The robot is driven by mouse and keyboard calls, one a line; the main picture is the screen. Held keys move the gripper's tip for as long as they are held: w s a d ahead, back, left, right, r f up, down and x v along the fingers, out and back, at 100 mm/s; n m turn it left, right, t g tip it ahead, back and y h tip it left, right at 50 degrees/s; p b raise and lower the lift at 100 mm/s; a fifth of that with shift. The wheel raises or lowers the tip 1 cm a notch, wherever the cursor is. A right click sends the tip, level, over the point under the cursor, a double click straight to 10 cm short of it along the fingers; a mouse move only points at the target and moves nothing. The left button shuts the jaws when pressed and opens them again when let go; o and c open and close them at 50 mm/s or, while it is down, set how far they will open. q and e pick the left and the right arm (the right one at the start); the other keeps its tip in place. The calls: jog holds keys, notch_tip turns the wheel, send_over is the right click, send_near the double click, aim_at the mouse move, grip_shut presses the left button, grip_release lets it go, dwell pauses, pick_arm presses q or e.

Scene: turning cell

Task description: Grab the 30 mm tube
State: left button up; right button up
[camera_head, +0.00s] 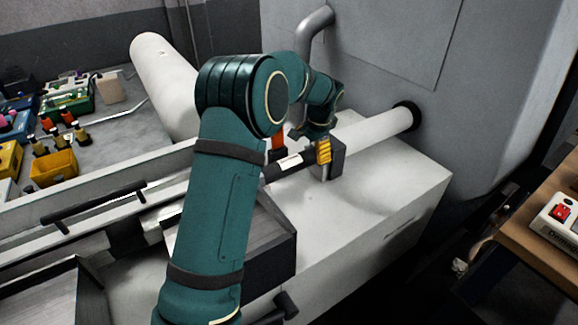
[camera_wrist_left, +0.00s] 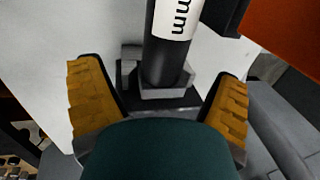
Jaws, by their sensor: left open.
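A dark tube (camera_head: 287,164) with a white label lies along the top of the white machine in the head view. In the left wrist view the dark tube (camera_wrist_left: 165,62) carries a label ending in "mm"; the number is cut off. Its near end sits in or against a grey block (camera_wrist_left: 165,92). My left gripper (camera_head: 323,152) is open above the tube's end by the block. In the left wrist view its yellow-padded fingers (camera_wrist_left: 160,75) are spread on both sides of the tube, with gaps. My right gripper is not seen.
An orange part (camera_head: 278,143) stands close beside the tube. A large pale cylinder (camera_head: 165,85) lies behind my arm, and a white pipe (camera_head: 375,130) runs into the grey wall. Yellow bins (camera_head: 52,168) and small parts crowd the left bench. A red-button box (camera_head: 560,212) is at right.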

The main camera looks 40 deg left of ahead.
aim_at(308, 153)
pick_arm(q)
jog(key=x, duration=0.5)
jog(key=shift+a, duration=0.3)
jog(key=shift+w, duration=0.1)
jog(key=c, duration=1.4)
